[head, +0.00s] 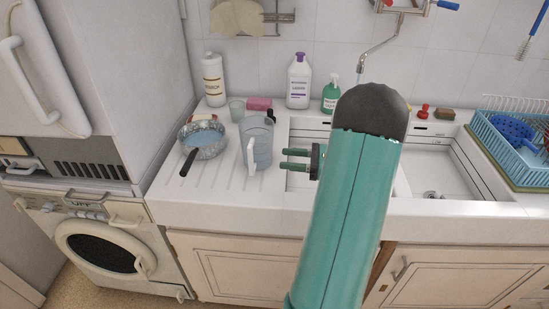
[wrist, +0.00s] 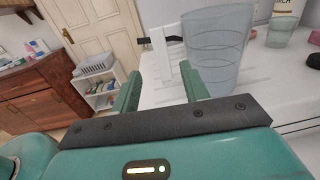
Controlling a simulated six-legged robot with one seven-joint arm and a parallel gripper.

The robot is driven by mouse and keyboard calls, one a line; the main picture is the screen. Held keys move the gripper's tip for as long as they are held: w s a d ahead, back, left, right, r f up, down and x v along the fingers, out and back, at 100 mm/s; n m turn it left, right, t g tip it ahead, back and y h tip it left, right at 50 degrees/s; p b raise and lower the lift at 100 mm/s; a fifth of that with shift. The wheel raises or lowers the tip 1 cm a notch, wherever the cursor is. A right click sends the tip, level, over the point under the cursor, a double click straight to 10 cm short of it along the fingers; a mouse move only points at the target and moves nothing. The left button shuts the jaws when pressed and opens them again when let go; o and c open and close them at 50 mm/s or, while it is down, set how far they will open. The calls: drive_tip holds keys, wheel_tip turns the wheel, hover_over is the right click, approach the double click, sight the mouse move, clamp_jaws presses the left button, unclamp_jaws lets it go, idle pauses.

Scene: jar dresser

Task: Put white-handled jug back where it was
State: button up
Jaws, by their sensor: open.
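The jug (head: 263,141) is clear and bluish, with a white handle (head: 251,156) facing the front. It stands upright on the ribbed drainboard, left of the sink. My gripper (head: 282,159) is open and empty, just right of the jug, with its fingers pointing left. In the wrist view the jug (wrist: 217,55) rises beyond the right finger, and its white handle (wrist: 187,52) shows left of the body. The fingers (wrist: 160,88) have nothing between them. I cannot tell whether a finger touches the jug.
A speckled pot (head: 208,145) with a dark handle stands left of the jug. Behind are a cup (head: 236,110), a pink sponge (head: 259,103), a white bottle (head: 213,80), a purple-labelled bottle (head: 298,82) and a green spray bottle (head: 331,96). A blue dish rack (head: 510,139) stands far right.

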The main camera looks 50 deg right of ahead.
drive_tip(key=w+a+r+n+g, duration=0.15)
drive_tip(key=a+n+g, duration=0.4)
drive_tip(key=a, duration=0.55)
drive_tip(key=w+a+r+n+g, duration=0.1)
drive_tip(key=a+r+n+g, duration=0.35)
drive_tip(key=a, duration=0.65)
drive_tip(key=s+a+r+n+h, duration=0.2)
drive_tip(key=s+a+n+h, duration=0.2)
drive_tip(key=a+n, duration=0.3)
drive_tip(key=s+a+r+n+h, duration=0.2)
drive_tip(key=s+a+n+h, duration=0.3)
drive_tip(key=a+n, duration=0.3)
drive_tip(key=n+h, duration=0.1)
drive_tip(key=n, duration=0.3)
drive_tip(key=shift+t, duration=0.3)
drive_tip(key=shift+c, duration=0.3)
drive_tip(key=shift+c, duration=0.7)
